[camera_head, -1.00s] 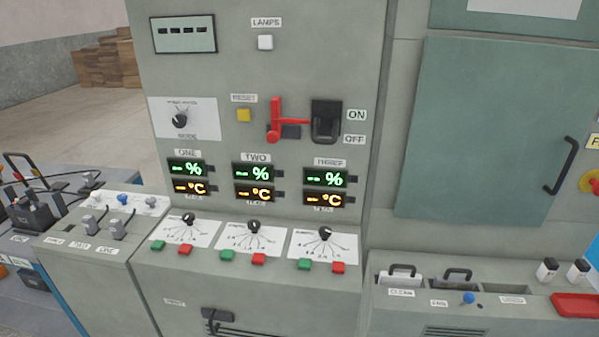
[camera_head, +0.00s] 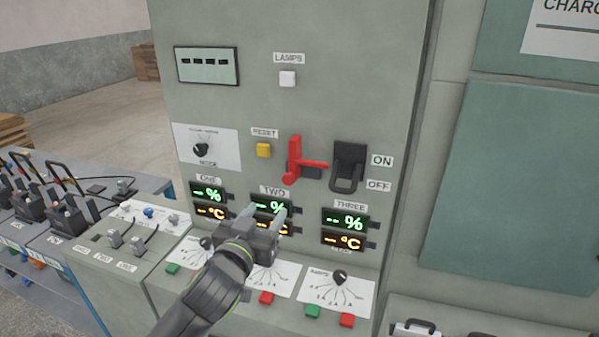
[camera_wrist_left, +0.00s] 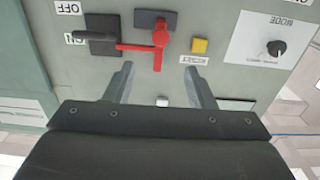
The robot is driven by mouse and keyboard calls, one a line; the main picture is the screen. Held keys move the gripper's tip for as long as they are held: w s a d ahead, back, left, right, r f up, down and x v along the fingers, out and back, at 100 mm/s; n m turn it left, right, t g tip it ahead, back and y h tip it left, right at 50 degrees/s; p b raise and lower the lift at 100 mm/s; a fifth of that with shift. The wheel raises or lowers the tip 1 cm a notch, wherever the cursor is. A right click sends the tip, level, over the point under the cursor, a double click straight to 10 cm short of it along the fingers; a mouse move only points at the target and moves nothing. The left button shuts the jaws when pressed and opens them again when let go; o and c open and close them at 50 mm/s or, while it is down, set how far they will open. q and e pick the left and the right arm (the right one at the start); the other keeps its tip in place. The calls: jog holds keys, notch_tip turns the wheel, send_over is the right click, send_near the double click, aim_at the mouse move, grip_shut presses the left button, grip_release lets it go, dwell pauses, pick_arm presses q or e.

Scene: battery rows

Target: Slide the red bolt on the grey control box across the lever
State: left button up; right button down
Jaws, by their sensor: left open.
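The red bolt (camera_head: 294,162) is on the upright face of the grey control box (camera_head: 300,110). It has an upright bar and a short arm pointing right toward the black lever (camera_head: 348,165). The lever's looped handle is low, beside the OFF label. The arm's end is close to the lever; I cannot tell whether they touch. My left gripper (camera_head: 263,213) is open and empty, below the bolt and in front of display TWO. In the left wrist view, turned upside down, the bolt (camera_wrist_left: 160,42) shows beyond the open fingers (camera_wrist_left: 158,72). My right gripper is not in view.
A yellow RESET button (camera_head: 264,150) is left of the bolt, and a white LAMPS button (camera_head: 287,78) is above. Displays and knobs line the lower panel, partly hidden by my left arm. A bench with batteries (camera_head: 60,225) stands left. The face around the bolt is clear.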

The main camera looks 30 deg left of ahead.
aim_at(288, 181)
pick_arm(q)
jog(key=p+x, duration=0.4)
jog(key=x, duration=1.2)
jog(key=shift+w, duration=0.3)
